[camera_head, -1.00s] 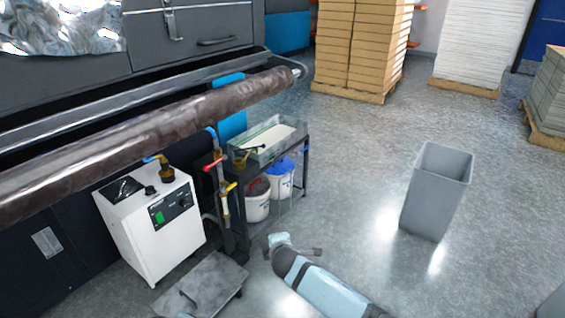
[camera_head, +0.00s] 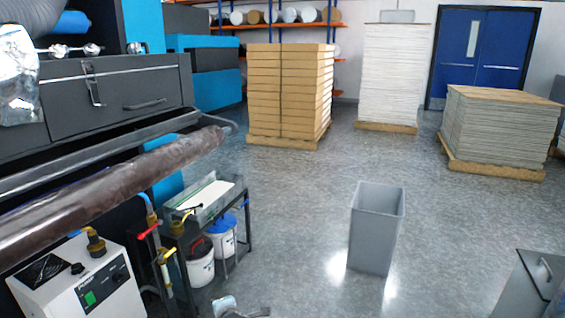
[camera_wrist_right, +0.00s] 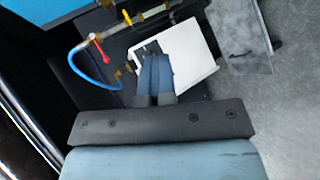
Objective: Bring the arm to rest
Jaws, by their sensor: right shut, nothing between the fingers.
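My right gripper (camera_wrist_right: 156,64) shows in the right wrist view with its two dark fingers together and nothing between them. It is in front of a white box-like surface (camera_wrist_right: 197,50) in that view; the distance cannot be told. In the head view only a small end part of my right arm (camera_head: 228,304) shows at the bottom edge, over the floor near the small black cart (camera_head: 250,240). The rest of that arm is below the picture. My left gripper is in neither view.
A long dark roll (camera_head: 120,180) lies across the machine at left, above a white control unit (camera_head: 75,285). A grey bin (camera_head: 373,240) stands on open floor (camera_head: 300,190). Stacked pallets stand behind. A grey cabinet (camera_head: 530,285) is at bottom right.

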